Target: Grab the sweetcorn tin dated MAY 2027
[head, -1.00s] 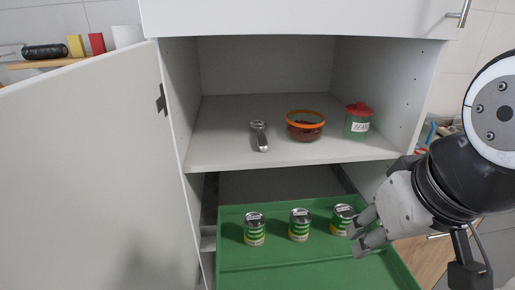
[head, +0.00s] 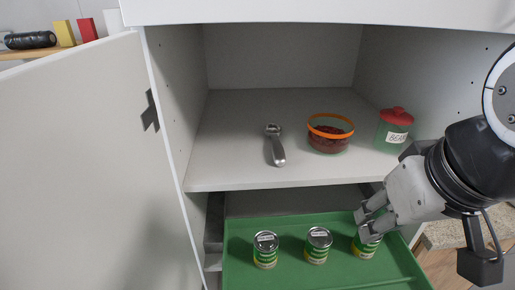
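Three green-and-yellow tins stand upright in a row in the green pull-out tray (head: 238,277): a left tin (head: 265,250), a middle tin (head: 318,246) and a right tin (head: 364,250). Each has a pale label on its lid, but the dates are too small to read. My gripper (head: 364,226) is in front of the right tin in the picture and hides much of its top. Its fingers look apart, and I see nothing held between them. I cannot tell whether they touch the right tin.
The shelf (head: 225,167) above the tray holds a metal tool (head: 276,147), an orange-rimmed bowl (head: 330,134) and a red-lidded jar (head: 394,130). The open cabinet door (head: 70,170) stands at left. The tray is clear in front of the tins.

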